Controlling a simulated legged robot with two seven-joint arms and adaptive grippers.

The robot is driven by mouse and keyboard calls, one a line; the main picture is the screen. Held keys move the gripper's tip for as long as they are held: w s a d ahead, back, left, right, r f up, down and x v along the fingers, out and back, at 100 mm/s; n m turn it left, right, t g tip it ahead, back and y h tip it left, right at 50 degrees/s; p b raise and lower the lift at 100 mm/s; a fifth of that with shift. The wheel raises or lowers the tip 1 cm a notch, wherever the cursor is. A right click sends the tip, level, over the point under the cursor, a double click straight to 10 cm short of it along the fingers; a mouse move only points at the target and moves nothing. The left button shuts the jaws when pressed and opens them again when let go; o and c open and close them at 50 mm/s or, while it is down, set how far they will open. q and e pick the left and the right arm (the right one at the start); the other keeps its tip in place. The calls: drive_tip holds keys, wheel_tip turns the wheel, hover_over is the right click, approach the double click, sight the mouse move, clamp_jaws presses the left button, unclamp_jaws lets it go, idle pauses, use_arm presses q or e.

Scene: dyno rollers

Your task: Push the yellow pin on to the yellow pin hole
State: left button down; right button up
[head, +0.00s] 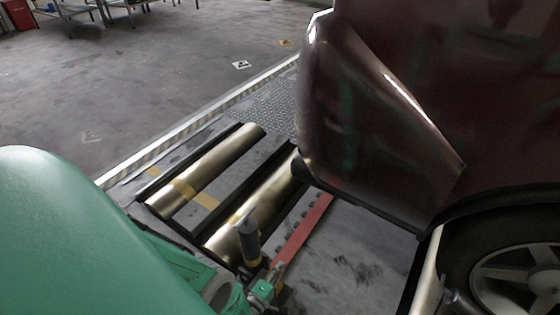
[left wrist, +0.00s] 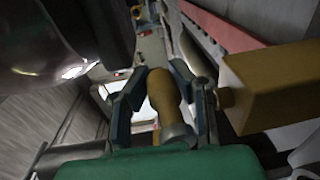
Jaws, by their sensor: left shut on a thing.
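My left gripper (left wrist: 165,98) is shut on the yellow pin (left wrist: 160,92), a tan-yellow rod with a rounded end, seen between its two dark fingers in the left wrist view. A yellow block (left wrist: 272,85) with a small round knob on its near side is just right of the fingers; I see no open hole on it. In the head view the left gripper (head: 265,288) is small and partly hidden at the bottom. Beside it stands a grey upright cylinder (head: 247,240) with a yellowish lower part. The right gripper is not in view.
Gold rollers (head: 215,160) lie in the floor frame. A red bar (head: 303,230) runs beside them. A dark red car body (head: 375,120) and its wheel (head: 515,270) fill the right side. Open floor (head: 150,80) lies beyond the striped edge.

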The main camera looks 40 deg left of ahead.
use_arm(q)
drive_tip(key=shift+r, duration=0.1)
drive_tip(key=shift+r+p, duration=1)
